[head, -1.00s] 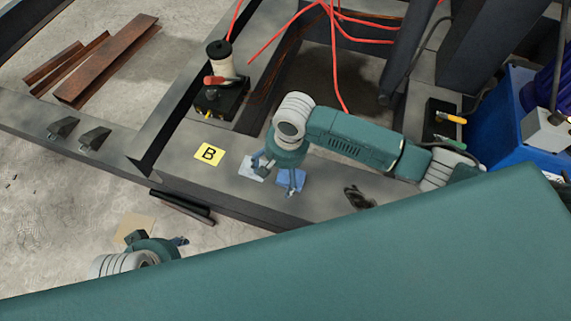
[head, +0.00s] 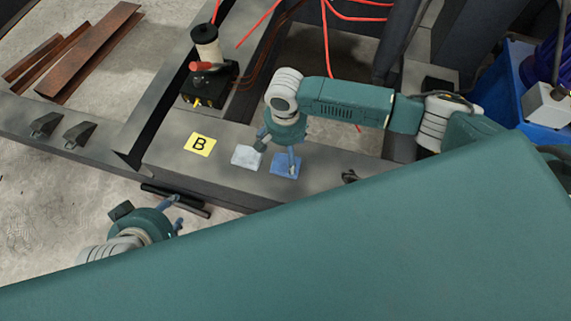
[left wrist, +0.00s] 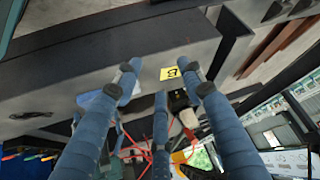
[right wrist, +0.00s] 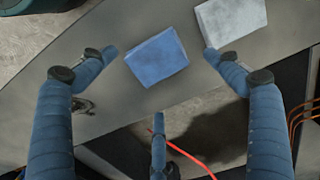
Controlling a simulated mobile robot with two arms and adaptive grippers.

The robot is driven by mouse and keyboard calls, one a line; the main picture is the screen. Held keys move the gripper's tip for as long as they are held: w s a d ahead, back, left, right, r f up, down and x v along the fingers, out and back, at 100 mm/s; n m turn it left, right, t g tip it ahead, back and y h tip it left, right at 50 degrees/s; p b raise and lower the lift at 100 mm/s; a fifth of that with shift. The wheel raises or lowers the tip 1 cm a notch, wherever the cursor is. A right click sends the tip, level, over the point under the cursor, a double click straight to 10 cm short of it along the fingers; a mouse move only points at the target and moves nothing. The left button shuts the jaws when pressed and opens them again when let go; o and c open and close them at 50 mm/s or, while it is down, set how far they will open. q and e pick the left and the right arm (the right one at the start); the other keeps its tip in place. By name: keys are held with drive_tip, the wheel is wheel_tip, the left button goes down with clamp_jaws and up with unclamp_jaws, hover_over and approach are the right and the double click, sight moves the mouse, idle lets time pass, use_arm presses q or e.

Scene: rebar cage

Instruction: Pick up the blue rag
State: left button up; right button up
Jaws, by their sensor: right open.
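The blue rag (head: 284,170) lies on the grey steel beam, next to a pale grey rag (head: 247,157). It also shows whole in the right wrist view (right wrist: 157,57). My right gripper (head: 278,147) is open and empty over the beam. In the head view one finger overlaps the blue rag's upper edge. In the right wrist view the blue rag shows between the spread fingers (right wrist: 160,76), nearer the left one; contact cannot be told. My left gripper (head: 174,212) is at the lower left, away from the rag. Its fingers are spread in the left wrist view (left wrist: 160,88).
A yellow B label (head: 200,144) lies on the beam (head: 170,165) left of the rags. A black box with a white canister (head: 207,52) stands behind it. Red cables (head: 350,30) hang at the back. A small dark object (head: 349,176) lies right of the rag.

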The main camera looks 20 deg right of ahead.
sight(286, 163)
wheel_tip(286, 163, down, 2)
drive_tip(key=shift+s+f+b, duration=0.1)
drive_tip(key=shift+s+b, duration=0.05)
drive_tip(key=shift+b, duration=0.45)
wheel_tip(286, 163, down, 3)
drive_tip(key=shift+r+b, duration=0.2)
drive_tip(key=shift+b, duration=0.45)
drive_tip(key=shift+a+f, duration=0.1)
use_arm(q)
drive_tip(key=w+d+r+t+h, duration=0.2)
drive_tip(key=w+d+r+t, duration=0.2)
drive_tip(key=w+r+t, duration=0.3)
drive_tip(key=w+r, duration=0.3)
drive_tip(key=w, duration=0.1)
drive_tip(key=shift+r, duration=0.2)
use_arm(e)
drive_tip(key=shift+s, duration=0.1)
drive_tip(key=c, duration=1.5)
